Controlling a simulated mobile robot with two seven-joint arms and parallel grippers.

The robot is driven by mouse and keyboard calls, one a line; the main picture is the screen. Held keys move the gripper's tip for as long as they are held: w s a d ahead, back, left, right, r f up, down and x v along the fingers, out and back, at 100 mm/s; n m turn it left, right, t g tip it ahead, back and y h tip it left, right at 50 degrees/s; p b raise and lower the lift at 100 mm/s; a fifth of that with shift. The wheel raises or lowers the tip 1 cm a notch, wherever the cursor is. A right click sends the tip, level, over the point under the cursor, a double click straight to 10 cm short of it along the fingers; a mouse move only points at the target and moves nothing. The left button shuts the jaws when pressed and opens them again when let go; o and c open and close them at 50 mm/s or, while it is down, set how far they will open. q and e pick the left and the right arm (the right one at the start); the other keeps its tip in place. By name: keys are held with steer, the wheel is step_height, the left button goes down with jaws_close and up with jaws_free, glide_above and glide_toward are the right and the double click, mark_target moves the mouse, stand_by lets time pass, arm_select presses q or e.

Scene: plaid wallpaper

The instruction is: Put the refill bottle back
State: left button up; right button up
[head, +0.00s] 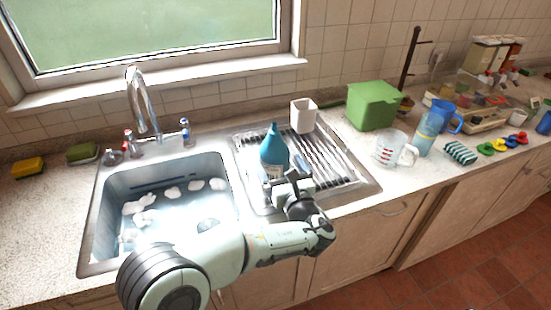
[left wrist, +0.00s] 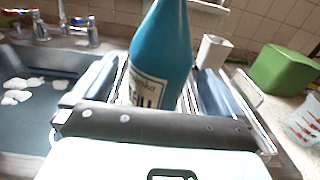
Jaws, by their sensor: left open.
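The refill bottle (head: 273,147) is blue with a pale label and a pointed top. It stands upright on the ribbed drainboard right of the sink. It also shows close up in the left wrist view (left wrist: 162,50), with part of its label readable. My left gripper (head: 285,182) is open at the near side of the bottle. In the left wrist view its two fingers reach forward on either side of the bottle, which stands between them. The bottle's lower part is hidden by the gripper. My right gripper is not in view.
The sink (head: 165,205) holds water and foam. A white cup (head: 303,116) stands behind the bottle on the drainboard (head: 345,165).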

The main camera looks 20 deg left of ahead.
arm_select(q)
steer(key=v, duration=0.7)
stand_by(0.3)
